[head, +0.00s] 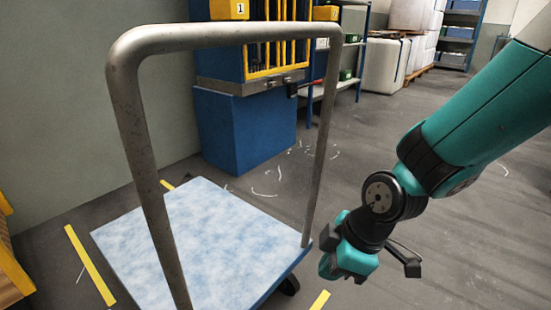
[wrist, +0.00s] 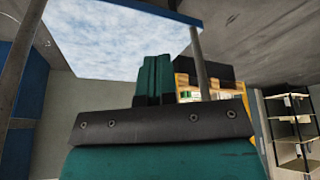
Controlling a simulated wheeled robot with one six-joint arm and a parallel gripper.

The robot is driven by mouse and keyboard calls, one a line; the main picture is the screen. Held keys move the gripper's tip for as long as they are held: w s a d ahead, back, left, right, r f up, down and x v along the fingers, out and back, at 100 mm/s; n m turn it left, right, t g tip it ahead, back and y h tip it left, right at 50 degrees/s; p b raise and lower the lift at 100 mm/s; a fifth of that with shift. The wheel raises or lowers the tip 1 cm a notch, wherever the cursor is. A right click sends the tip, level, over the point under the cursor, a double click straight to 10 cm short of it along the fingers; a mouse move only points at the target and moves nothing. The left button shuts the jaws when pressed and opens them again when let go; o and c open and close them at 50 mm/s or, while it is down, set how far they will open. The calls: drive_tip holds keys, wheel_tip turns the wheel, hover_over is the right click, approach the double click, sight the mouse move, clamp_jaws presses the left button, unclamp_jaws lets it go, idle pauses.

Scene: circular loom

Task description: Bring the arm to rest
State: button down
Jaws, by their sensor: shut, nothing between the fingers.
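My teal and black arm (head: 480,115) reaches down from the upper right in the head view. My gripper (head: 345,265) hangs low beside the right edge of a flat cart and points downward, with no visible contact. In the wrist view the two teal fingers (wrist: 157,78) are pressed together with nothing between them. The cart has a pale blue deck (head: 200,235) and a grey tubular handle (head: 225,38) that stands between the camera and the deck. The deck also shows upside down in the wrist view (wrist: 110,35). The deck is bare where I see it.
A blue machine base (head: 245,130) with a yellow-framed rack (head: 278,58) stands behind the cart. Shelving (head: 348,65) and white containers (head: 385,65) are farther back. White scraps (head: 265,195) lie on the floor. Grey floor (head: 350,165) is open behind my gripper.

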drive_tip(key=s+d+r+m+g+p, duration=0.1)
drive_tip(key=s+d+r+m, duration=0.2)
drive_tip(key=s+r+m, duration=0.45)
drive_tip(key=s+d+r+m+p, duration=0.25)
drive_tip(key=s+r, duration=0.25)
drive_tip(key=r, duration=0.5)
wheel_tip(320, 180, up, 36)
drive_tip(key=p, duration=3.6)
drive_tip(key=shift+w+n, duration=0.2)
drive_tip(key=shift+n, duration=0.1)
drive_tip(key=shift+a, duration=0.1)
